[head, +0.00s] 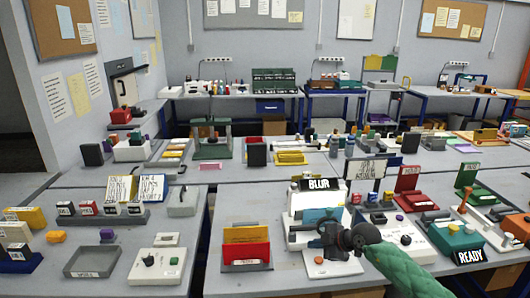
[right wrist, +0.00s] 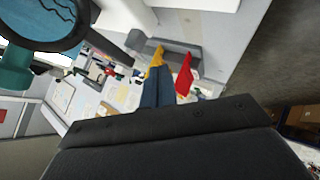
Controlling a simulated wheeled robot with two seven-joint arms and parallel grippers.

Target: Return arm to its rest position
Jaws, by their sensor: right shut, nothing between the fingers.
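My right gripper (head: 326,240) is in the head view, its green arm coming in from the lower right. It is shut and empty, in front of the white device with the BLUR sign (head: 318,184). It hides part of this device and of the blue panel (head: 320,214) on it. A white block (head: 330,265) lies below the gripper in the picture. I cannot tell for sure which thing is the pen plotter. In the right wrist view a dark part of my gripper (right wrist: 170,135) fills the lower middle. My left gripper is not in view.
A red and yellow holder (head: 246,254) stands left of the gripper. A green box with the READY sign (head: 468,257) stands to the right. A white box (head: 160,266) and a grey tray (head: 92,261) are on the left table. Several small devices crowd the tables behind.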

